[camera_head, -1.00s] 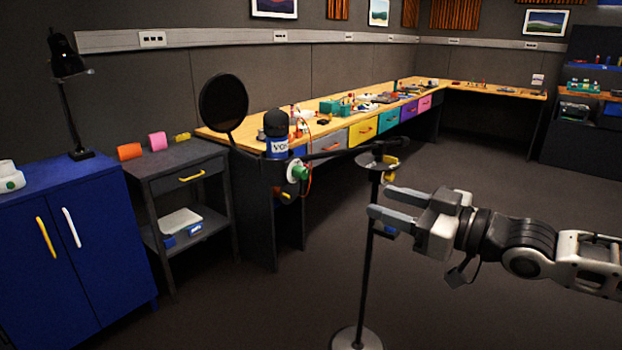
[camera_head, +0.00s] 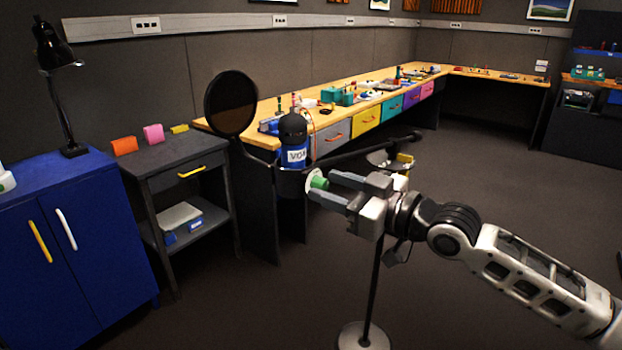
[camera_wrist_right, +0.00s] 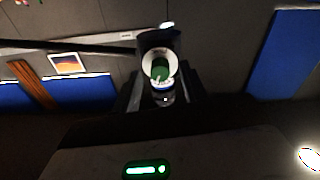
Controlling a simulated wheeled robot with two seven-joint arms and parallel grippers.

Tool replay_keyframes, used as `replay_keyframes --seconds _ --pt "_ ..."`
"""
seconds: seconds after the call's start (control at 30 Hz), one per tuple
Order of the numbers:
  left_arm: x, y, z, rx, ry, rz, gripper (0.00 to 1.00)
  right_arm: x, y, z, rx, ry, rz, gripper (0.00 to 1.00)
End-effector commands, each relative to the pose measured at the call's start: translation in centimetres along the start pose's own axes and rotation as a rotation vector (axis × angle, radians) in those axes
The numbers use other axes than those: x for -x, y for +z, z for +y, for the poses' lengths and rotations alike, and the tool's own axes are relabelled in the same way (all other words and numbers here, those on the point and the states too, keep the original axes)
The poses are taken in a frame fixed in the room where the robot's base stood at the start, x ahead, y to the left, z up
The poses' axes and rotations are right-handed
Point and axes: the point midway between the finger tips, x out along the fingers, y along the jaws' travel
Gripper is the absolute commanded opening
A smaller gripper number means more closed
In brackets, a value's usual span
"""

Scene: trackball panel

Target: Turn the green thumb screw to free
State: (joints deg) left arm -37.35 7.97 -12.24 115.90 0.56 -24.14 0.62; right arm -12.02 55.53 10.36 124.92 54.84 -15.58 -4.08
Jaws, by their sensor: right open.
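The green thumb screw (camera_head: 319,183) sits on a pale round base at the side of the black microphone mount on the stand's boom. In the right wrist view the green screw (camera_wrist_right: 160,69) shows inside a white ring, straight ahead between my fingers. My right gripper (camera_head: 320,184) is open, with its fingertips at the two sides of the screw in the head view. I cannot tell whether the fingers touch it. The microphone (camera_head: 293,140) with a blue and white label hangs upright in the mount. My left gripper is not in view.
A round black pop filter (camera_head: 231,104) is left of the microphone. The boom (camera_head: 370,148) runs right to a stand with a round base (camera_head: 362,337). A long workbench (camera_head: 372,83) is behind, a blue cabinet (camera_head: 60,240) at left. The floor is open.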

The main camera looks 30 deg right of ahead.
Motion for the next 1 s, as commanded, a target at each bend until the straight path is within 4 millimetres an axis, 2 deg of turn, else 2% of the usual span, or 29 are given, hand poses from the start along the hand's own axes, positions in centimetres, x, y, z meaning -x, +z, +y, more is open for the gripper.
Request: replay_keyframes --seconds 0.3,0.33,0.47,0.5,0.77,1.0 --pt "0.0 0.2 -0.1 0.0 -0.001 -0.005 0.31 -0.1 0.0 0.0 0.0 0.002 -0.001 0.43" --pt "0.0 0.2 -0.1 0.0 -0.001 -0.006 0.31 -0.1 0.0 0.0 0.0 0.002 -0.001 0.4" --pt "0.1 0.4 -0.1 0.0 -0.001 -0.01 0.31 -0.1 0.0 0.0 0.0 0.002 -0.001 0.04" --pt "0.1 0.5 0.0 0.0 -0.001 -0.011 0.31 -0.1 0.0 0.0 0.0 0.002 -0.001 0.0" --pt "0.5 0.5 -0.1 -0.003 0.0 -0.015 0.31 -0.1 -0.1 0.0 -0.016 0.002 -0.001 0.0" --pt "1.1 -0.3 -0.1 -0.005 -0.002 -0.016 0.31 -0.1 -0.3 0.1 -0.114 0.002 -0.001 0.0"
